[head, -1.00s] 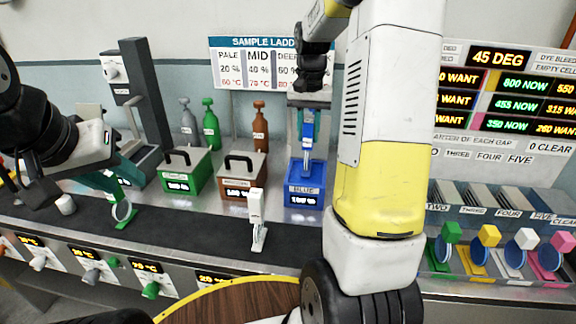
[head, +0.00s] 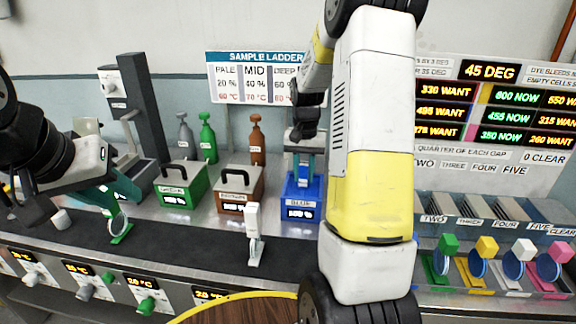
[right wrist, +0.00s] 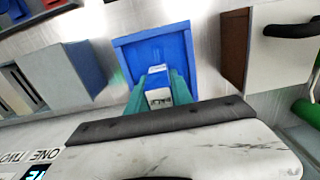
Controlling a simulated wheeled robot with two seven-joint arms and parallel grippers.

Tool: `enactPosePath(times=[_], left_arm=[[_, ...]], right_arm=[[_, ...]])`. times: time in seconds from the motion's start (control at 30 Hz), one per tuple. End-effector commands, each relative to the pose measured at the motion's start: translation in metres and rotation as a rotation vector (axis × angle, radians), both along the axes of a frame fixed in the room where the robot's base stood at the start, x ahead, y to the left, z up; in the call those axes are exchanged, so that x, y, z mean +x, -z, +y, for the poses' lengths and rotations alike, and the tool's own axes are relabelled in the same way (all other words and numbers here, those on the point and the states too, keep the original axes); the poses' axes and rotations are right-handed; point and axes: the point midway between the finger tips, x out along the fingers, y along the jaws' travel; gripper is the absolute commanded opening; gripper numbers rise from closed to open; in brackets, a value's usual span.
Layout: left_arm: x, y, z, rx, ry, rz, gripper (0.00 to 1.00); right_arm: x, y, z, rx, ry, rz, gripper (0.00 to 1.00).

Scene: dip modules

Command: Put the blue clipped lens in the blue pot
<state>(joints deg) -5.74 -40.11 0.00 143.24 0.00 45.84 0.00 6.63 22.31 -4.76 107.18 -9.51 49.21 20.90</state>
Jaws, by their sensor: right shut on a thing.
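The blue pot (head: 301,208) stands open on the steel back shelf, and it also shows in the right wrist view (right wrist: 188,52). My right gripper (head: 304,166) points down into its mouth. In the right wrist view my right gripper (right wrist: 159,88) is shut on the blue clipped lens, of which I make out only pale label parts (right wrist: 159,98) between the teal fingers. The rest of the lens blends with the blue pot or is hidden. My left gripper (head: 118,192) is at the left, close above a green clipped lens (head: 120,229); its jaw gap is unclear.
A brown pot (head: 238,190) and a green pot (head: 181,186), both with handled lids, stand left of the blue pot. A white upright clip (head: 253,232) stands on the dark mat (head: 190,248). Several coloured clipped lenses (head: 487,262) stand at the right.

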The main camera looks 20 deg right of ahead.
Motion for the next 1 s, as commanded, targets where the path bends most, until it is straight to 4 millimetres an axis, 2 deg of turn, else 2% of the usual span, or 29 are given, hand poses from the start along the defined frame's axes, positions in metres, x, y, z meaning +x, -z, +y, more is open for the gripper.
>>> enactPosePath(times=[0.03, 0.07, 0.17, 0.47, 0.57, 0.67, 1.0], left_arm=[[0.0, 0.0, 0.0, 0.0, 0.0, 0.0, 0.36], [0.0, 0.0, 0.0, 0.0, 0.0, 0.0, 0.36], [0.0, 0.0, 0.0, 0.0, 0.0, 0.0, 0.36], [0.0, 0.0, 0.0, 0.0, 0.0, 0.0, 0.36], [0.0, 0.0, 0.0, 0.0, 0.0, 0.0, 0.36], [0.0, 0.0, 0.0, 0.0, 0.0, 0.0, 0.36], [0.0, 0.0, 0.0, 0.0, 0.0, 0.0, 0.36]], right_arm=[[0.0, 0.002, 0.0, 0.0, 0.0, 0.001, 0.0], [0.0, 0.002, 0.0, 0.0, 0.0, 0.0, 0.31], [0.0, 0.002, 0.0, 0.0, 0.0, 0.0, 0.49], [0.0, 0.001, 0.0, 0.0, 0.0, 0.0, 0.49], [0.001, -0.005, 0.0, 0.0, 0.0, -0.002, 0.49], [0.001, -0.019, 0.0, -0.001, 0.0, -0.004, 0.49], [0.001, -0.091, 0.0, -0.001, 0.0, -0.004, 0.49]])
